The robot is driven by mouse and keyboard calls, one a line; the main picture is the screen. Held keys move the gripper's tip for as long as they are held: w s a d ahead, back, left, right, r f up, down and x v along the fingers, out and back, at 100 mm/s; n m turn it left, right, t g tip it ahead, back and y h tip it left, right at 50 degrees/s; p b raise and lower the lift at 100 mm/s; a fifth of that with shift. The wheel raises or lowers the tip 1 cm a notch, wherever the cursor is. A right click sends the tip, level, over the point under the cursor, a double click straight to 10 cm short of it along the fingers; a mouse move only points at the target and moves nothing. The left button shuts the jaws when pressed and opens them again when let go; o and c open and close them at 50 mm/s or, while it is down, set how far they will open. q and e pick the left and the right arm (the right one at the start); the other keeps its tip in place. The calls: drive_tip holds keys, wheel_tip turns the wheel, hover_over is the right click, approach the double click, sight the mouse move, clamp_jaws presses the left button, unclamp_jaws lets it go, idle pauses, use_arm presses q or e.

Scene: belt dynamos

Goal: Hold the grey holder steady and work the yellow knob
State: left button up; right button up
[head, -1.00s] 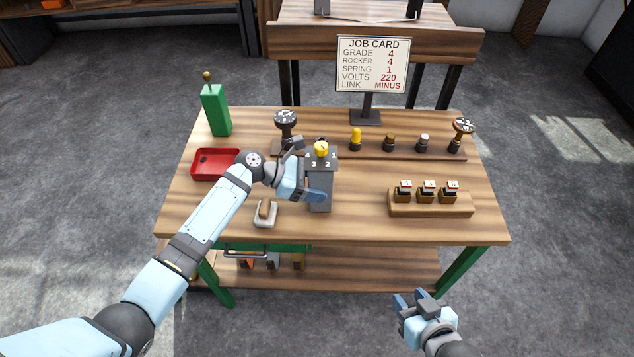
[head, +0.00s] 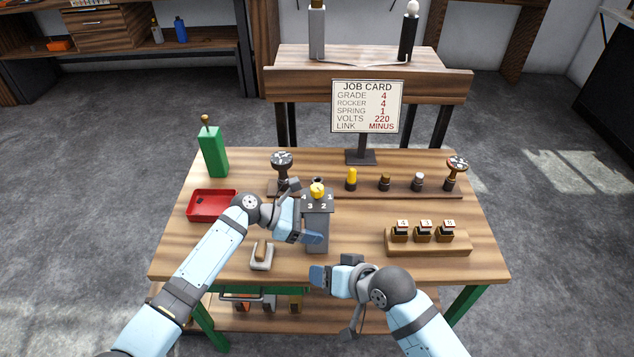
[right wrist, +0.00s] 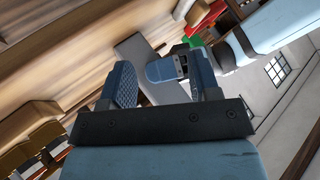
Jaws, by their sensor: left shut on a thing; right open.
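The grey holder (head: 318,243) stands upright on the table, with the numbers 4, 3, 2 and 1 on its dark top plate. The yellow knob (head: 317,190) sits on that plate; its exact setting is too small to read. My left gripper (head: 312,222) is shut on the grey holder from its left side, below the plate, and hides part of it. My right gripper (head: 334,271) is open and empty near the table's front edge, below and apart from the holder. In the right wrist view its open fingers (right wrist: 164,82) show, with the grey holder (right wrist: 135,52) beyond them.
A job card (head: 366,106) reads grade 4, rocker 4, spring 1, volts 220, link minus. Several small parts stand on a rail (head: 400,196) behind the holder. A wooden block (head: 430,244) with labelled pieces stands right; a red tray (head: 212,218) and green block (head: 214,152) stand left.

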drive_tip(key=w+a+r+n+g, duration=0.1)
drive_tip(key=w+a+r+g, duration=0.2)
drive_tip(key=a+r, duration=0.2)
drive_tip(key=n+g+h, duration=0.4)
drive_tip(key=n+h, duration=0.2)
drive_tip(key=h, duration=0.2)
approach(317, 187)
wheel_tip(317, 187, down, 9)
drive_tip(key=shift+s+a+f, duration=0.1)
drive_tip(key=shift+f, duration=0.1)
drive_tip(key=c, duration=0.9)
